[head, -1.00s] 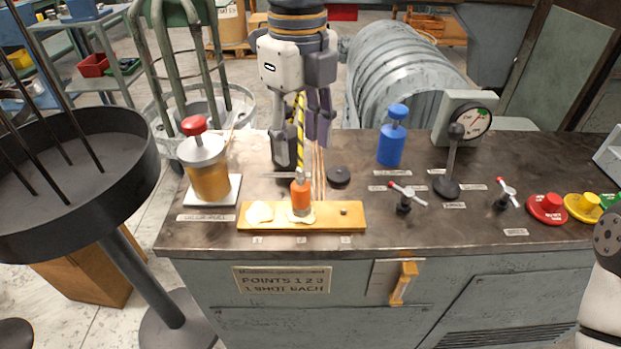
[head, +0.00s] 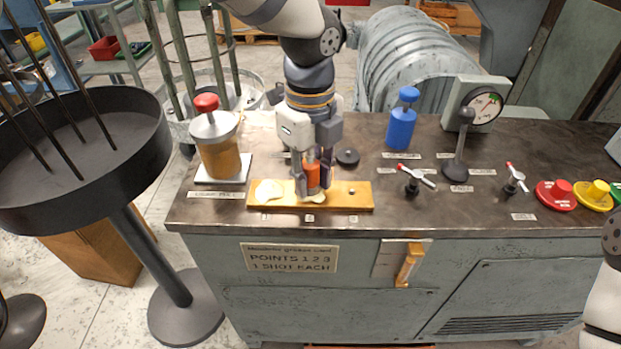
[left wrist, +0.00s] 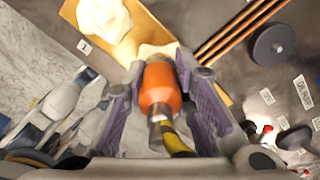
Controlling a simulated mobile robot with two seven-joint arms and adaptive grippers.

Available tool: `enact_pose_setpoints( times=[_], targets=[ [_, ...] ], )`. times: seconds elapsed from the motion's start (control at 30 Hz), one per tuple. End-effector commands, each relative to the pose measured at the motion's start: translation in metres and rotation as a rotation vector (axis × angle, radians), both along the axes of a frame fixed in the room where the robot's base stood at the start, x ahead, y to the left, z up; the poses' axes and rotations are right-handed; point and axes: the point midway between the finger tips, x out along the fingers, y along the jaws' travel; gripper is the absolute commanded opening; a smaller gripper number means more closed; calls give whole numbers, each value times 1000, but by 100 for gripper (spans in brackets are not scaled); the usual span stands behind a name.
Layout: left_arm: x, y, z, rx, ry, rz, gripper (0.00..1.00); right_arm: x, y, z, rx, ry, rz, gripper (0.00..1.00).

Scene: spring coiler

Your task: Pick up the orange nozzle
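The orange nozzle (head: 313,176) stands upright on the yellow board, over its middle white blob (head: 316,198). My left gripper (head: 313,186) has come down around it, one finger on each side. In the left wrist view the nozzle (left wrist: 160,88) lies between the two purple-padded fingers (left wrist: 162,70), with its metal neck and a black-yellow striped hose toward the camera. The fingers are very close to the nozzle's sides and look open, with only a slight gap; contact is hard to make out. My right gripper is not in view.
The yellow board (head: 345,187) bears another white blob (head: 269,190) at left. A red-topped pot (head: 219,160) stands left of the gripper, a black disc (head: 347,157) behind right. A blue canister (head: 402,126), levers and buttons (head: 557,194) stand farther right on the bench.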

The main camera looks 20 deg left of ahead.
Motion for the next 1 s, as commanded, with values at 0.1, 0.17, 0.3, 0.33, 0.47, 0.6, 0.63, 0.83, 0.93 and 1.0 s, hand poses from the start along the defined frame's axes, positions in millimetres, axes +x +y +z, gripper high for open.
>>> enact_pose_setpoints(
  times=[0.1,0.17,0.3,0.33,0.47,0.6,0.63,0.83,0.93,1.0],
  targets=[
    [0,0,0,0,0,0,0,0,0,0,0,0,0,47],
    [0,0,0,0,-1,0,0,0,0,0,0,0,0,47],
    [0,0,0,0,-1,0,0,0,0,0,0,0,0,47],
    [0,0,1,0,-1,0,0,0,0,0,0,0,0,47],
    [1,0,10,-1,-4,1,0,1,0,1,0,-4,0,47],
    [-1,0,40,-1,-8,-1,0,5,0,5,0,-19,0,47],
    [-9,0,49,-1,-10,-2,0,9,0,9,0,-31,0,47],
    [-63,1,109,0,-21,-2,0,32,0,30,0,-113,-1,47],
    [-94,2,120,1,-20,-2,0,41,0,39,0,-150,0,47],
    [-110,2,124,-1,-13,-2,0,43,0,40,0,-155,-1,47]
  ],
)
